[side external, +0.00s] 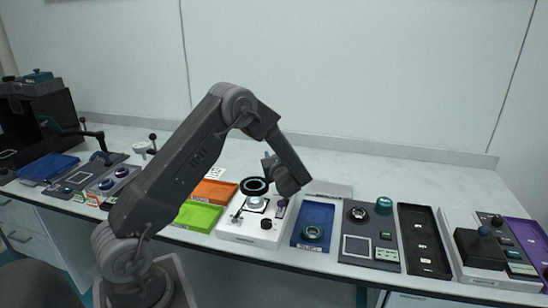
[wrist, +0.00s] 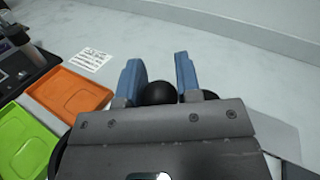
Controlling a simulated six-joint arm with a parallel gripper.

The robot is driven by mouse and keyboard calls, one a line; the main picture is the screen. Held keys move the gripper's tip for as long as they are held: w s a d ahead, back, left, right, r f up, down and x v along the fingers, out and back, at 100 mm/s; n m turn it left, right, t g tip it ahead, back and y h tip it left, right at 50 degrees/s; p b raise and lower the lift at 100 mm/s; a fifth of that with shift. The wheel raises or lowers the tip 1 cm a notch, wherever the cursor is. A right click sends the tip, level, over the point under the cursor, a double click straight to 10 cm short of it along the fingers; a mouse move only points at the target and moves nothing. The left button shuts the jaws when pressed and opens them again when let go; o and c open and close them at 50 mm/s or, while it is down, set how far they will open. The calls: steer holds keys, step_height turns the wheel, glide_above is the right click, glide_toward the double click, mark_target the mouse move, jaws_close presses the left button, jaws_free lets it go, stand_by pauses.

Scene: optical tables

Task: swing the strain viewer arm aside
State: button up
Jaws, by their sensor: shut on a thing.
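The strain viewer is a white base unit (side external: 250,228) with a black ring (side external: 254,186) held above its plate, in the middle of the bench in the side view. My gripper (wrist: 157,62) comes down at the right of the ring. In the wrist view its two blue fingers stand either side of a round black knob (wrist: 158,93), and the gripper is shut on it. The viewer arm's link to the knob is hidden behind my gripper body.
Orange (side external: 214,191) and green (side external: 190,214) trays lie left of the viewer. A blue tray (side external: 318,214) with a dark green round part stands close on its right, then a grey panel (side external: 371,247) and a black tray (side external: 424,240). The bench behind is mostly clear.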

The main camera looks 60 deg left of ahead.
jaws_close()
steer(key=shift+a, duration=0.1)
steer(key=shift+w+a+m+t+h, duration=0.2)
steer(key=shift+a+m+t+h, duration=0.3)
steer(key=shift+m+t+h, duration=0.65)
steer(key=shift+w+a+m+t+h, duration=0.2)
steer(key=shift+a+m+t+h, duration=0.5)
steer(key=shift+t, duration=0.75)
steer(key=shift+w+a+m+t+h, duration=0.25)
steer(key=shift+m+t+h, duration=0.5)
steer(key=shift+m+t, duration=0.5)
steer(key=o, duration=1)
jaws_free()
steer(key=shift+c, duration=0.2)
